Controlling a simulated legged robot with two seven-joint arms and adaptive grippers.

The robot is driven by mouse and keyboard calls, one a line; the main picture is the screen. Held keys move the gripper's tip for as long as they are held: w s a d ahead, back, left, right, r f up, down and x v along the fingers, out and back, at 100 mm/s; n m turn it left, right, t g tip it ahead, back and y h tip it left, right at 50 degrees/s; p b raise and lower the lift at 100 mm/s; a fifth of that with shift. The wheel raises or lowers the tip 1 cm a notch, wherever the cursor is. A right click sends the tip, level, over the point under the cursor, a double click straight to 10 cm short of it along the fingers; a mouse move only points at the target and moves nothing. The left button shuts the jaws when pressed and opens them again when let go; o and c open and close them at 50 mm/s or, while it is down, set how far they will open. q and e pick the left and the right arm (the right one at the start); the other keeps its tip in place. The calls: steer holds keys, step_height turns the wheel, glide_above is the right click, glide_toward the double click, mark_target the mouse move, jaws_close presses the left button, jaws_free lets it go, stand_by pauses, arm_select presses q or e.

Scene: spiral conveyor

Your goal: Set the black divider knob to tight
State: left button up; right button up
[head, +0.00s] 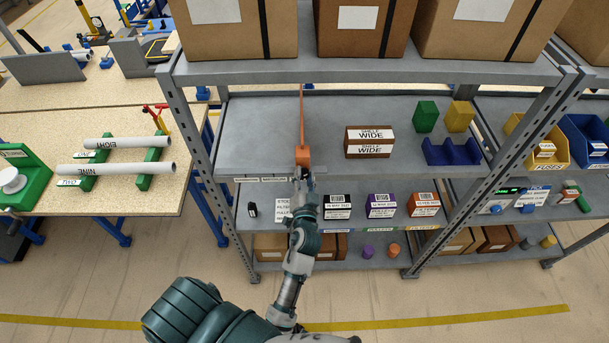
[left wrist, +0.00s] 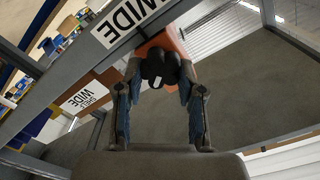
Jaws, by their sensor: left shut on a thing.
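An orange divider (head: 303,155) stands at the front edge of the middle shelf, with a thin orange strip running back from it. It also shows in the left wrist view (left wrist: 172,38). The black divider knob (left wrist: 160,66) sits on the divider's front and is between my left gripper's fingers. My left gripper (head: 303,178) is shut on the knob, and its two fingers (left wrist: 160,75) flank it in the left wrist view. The gripper hides most of the knob in the head view. I cannot read the knob's setting. My right gripper is not in view.
The middle shelf (head: 250,140) is bare left of the divider. A brown box labelled wide (head: 369,136) stands to the right. Several small boxes, including a purple one (head: 381,206), line the shelf below. A rack upright (head: 197,150) stands left, and a workbench (head: 100,205) beyond it.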

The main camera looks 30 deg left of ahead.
arm_select(q)
steer(key=m, duration=0.3)
steer(key=shift+f+m, duration=0.1)
steer(key=shift+m, duration=0.3)
steer(key=m, duration=0.4)
steer(key=shift+m+p, duration=0.3)
steer(key=m, duration=0.4)
steer(key=shift+f, duration=0.1)
steer(key=m, duration=0.4)
steer(key=shift+a, duration=0.1)
steer(key=m, duration=0.9)
steer(key=shift+a+m, duration=0.1)
steer(key=shift+m, duration=1.9)
